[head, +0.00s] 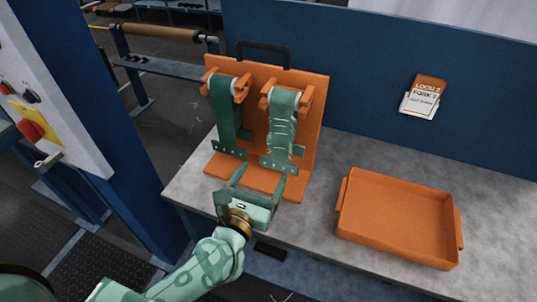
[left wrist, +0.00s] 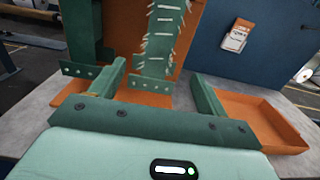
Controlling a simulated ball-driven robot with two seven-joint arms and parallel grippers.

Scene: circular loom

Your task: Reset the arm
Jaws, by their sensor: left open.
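My left gripper (head: 259,183) is open and empty in front of the orange stand, near its base. In the left wrist view its two green fingers (left wrist: 160,86) stand apart with nothing between them. The orange stand (head: 255,120) is upright on the grey table and has a black handle on top. Two green strips hang from its pegs. The left strip (head: 224,115) looks smooth. The right strip (head: 282,125) has pale frayed threads; it also shows in the left wrist view (left wrist: 163,40) beyond the fingers. My right gripper is not in view.
An orange tray (head: 398,258) sits on the grey table (head: 320,255) at the right and looks empty. A card (head: 425,95) hangs on the blue panel (head: 350,80) behind. A control box with a red knob (head: 32,131) stands at the left. The table between stand and tray is clear.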

